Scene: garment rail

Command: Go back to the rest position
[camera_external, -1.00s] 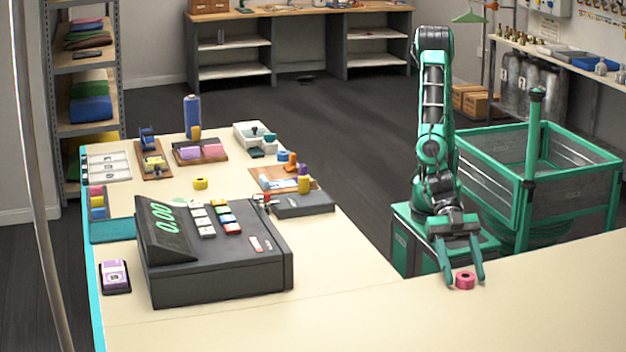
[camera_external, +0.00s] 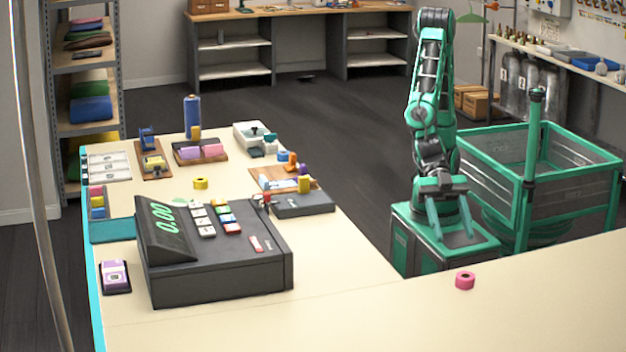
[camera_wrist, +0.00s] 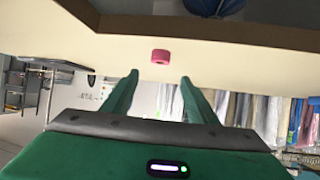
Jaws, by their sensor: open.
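My gripper (camera_external: 451,222) is open and empty. In the external view it is drawn back above my own base, off the counter, with its fingers pointing down. In the wrist view its two green fingers (camera_wrist: 157,84) are spread apart with nothing between them. A pink tape roll (camera_external: 465,281) lies on the cream counter (camera_external: 380,320) near its far edge, apart from my gripper. The roll also shows in the wrist view (camera_wrist: 162,57), beyond the fingertips.
A dark cash register (camera_external: 220,268) stands on the left part of the counter, with a yellow roll (camera_external: 200,183) and small trays behind it. A green-framed bin (camera_external: 570,190) stands close on the right. The floor (camera_external: 350,160) left of my base is clear.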

